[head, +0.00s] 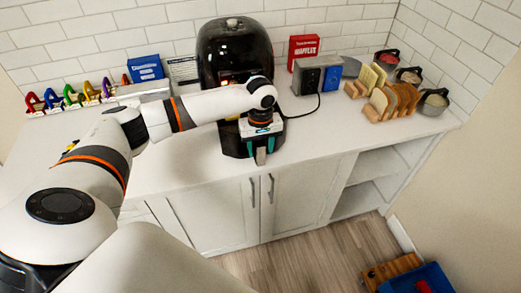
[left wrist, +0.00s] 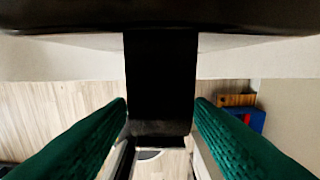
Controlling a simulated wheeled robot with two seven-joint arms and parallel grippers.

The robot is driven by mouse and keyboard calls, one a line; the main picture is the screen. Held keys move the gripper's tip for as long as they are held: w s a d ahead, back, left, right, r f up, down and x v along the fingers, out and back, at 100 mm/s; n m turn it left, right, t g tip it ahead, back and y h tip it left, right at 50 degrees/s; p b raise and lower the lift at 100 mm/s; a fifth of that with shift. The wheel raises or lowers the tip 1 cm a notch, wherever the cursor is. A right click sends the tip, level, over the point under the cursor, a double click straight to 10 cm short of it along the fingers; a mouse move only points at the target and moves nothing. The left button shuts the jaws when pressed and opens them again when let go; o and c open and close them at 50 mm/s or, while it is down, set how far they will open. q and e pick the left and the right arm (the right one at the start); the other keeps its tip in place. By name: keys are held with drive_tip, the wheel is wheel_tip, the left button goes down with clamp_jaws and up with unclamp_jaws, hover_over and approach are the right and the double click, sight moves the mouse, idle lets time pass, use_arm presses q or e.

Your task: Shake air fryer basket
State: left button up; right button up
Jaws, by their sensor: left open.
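The black air fryer (head: 236,55) stands upright on the white counter against the tiled wall. My left gripper (head: 260,155) is at the front of the air fryer and hides part of the basket front. In the left wrist view, the black basket handle (left wrist: 161,80) lies between the two green fingers of my left gripper (left wrist: 160,115). The dark underside or edge of the fryer (left wrist: 160,15) fills the top of that view. My right gripper is not in view.
A grey toaster (head: 317,75) with a cord and a red box (head: 303,47) stand right of the fryer. Bread racks (head: 390,100) and bowls are farther right. Colored clips (head: 70,97) and a blue box (head: 145,68) are left. A blue bin (head: 418,280) is on the floor.

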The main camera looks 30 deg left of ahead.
use_arm(q)
drive_tip(key=shift+f, duration=1.6)
clamp_jaws()
